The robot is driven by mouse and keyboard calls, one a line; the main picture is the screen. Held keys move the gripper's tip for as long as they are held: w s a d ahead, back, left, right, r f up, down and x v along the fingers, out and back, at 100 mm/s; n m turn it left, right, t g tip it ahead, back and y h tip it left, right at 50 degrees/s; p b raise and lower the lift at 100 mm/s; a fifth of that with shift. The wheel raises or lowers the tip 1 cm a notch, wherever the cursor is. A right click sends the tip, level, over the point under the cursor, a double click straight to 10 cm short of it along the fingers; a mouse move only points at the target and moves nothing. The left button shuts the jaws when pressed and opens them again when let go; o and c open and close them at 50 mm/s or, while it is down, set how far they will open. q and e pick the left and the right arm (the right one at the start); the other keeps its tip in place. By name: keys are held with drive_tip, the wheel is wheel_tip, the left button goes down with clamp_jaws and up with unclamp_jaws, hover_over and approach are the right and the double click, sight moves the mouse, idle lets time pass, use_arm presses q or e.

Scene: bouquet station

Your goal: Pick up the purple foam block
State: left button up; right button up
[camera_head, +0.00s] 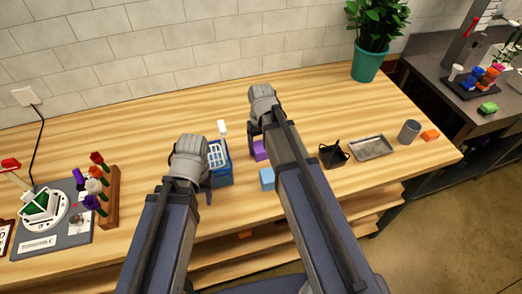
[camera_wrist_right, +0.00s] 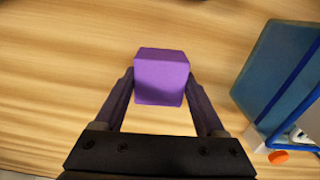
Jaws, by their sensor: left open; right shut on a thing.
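The purple foam block (camera_head: 261,150) is in the middle of the wooden table in the head view, partly hidden by my right arm. In the right wrist view the purple block (camera_wrist_right: 161,77) sits between the fingertips of my right gripper (camera_wrist_right: 160,92), which is shut on it. I cannot tell whether the block touches the table. My right gripper (camera_head: 255,135) is mostly hidden behind its wrist in the head view. My left gripper (camera_head: 208,188) is open, beside the blue basket, with its fingers partly hidden.
A blue basket (camera_head: 221,177) stands left of the purple block, and a light blue block (camera_head: 267,179) lies in front of it. To the right are a black holder (camera_head: 333,154), a metal tray (camera_head: 372,147) and a grey cup (camera_head: 409,131). A flower rack (camera_head: 112,196) stands left.

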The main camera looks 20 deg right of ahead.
drive_tip(key=c, duration=0.5)
drive_tip(key=shift+c, duration=0.2)
use_arm(q)
drive_tip(key=shift+r, duration=0.1)
